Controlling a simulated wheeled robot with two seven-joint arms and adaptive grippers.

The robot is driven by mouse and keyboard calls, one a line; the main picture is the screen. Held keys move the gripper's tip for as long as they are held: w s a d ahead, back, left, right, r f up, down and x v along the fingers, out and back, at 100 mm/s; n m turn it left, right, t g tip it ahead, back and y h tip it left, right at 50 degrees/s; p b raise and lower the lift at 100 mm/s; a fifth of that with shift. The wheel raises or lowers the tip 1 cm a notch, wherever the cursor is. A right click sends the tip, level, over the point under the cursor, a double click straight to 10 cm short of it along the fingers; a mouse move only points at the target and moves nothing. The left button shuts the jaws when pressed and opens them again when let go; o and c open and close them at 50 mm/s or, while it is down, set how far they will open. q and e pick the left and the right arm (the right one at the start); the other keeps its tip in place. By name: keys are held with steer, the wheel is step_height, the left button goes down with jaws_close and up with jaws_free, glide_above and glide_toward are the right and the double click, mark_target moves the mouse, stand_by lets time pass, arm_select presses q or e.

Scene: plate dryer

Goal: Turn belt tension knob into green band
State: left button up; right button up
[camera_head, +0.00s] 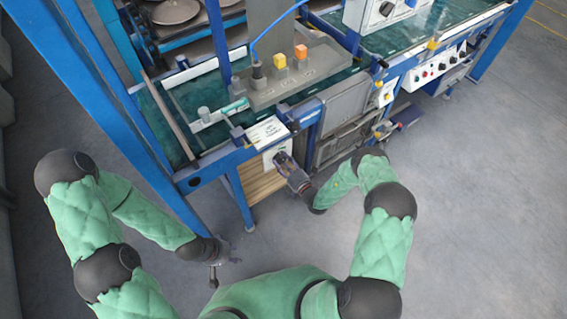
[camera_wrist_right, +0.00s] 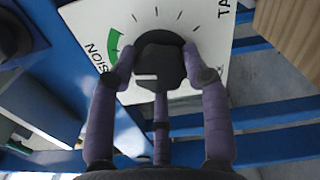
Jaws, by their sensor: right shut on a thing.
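The dark belt tension knob (camera_wrist_right: 158,52) sits on a white dial plate (camera_wrist_right: 205,20) with black tick marks and partly seen lettering. A green band (camera_wrist_right: 113,46) is on the dial, left of the knob. A short white mark (camera_wrist_right: 146,77) shows on the knob's lower part, away from the green band. My right gripper (camera_wrist_right: 158,68) has its purple fingers around the knob, one on each side and one below. In the head view my right gripper (camera_head: 282,160) covers the knob at the machine's front. My left gripper (camera_head: 214,272) hangs low, away from the machine; its finger opening is unclear.
A blue machine frame (camera_head: 160,165) surrounds the plate and a green conveyor bed (camera_head: 180,110). A white label board (camera_head: 267,132) lies above the dial. A wooden slatted thing (camera_head: 262,187) is below. Grey floor (camera_head: 450,220) is open to the right.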

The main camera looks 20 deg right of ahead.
steer(key=shift+s+a+f+m, duration=0.15)
steer(key=shift+m, duration=0.45)
steer(key=shift+s+a+f+m, duration=0.1)
steer(key=shift+a+m, duration=0.05)
steer(key=shift+m, duration=0.45)
steer(key=shift+a, duration=0.1)
steer(key=o, duration=1.1)
steer(key=shift+o, duration=0.2)
steer(key=shift+r, duration=0.1)
steer(key=shift+d, duration=0.2)
steer(key=shift+s+d, duration=0.15)
steer(key=v, duration=1.1)
steer(key=shift+s, duration=0.3)
steer(key=shift+r, duration=0.1)
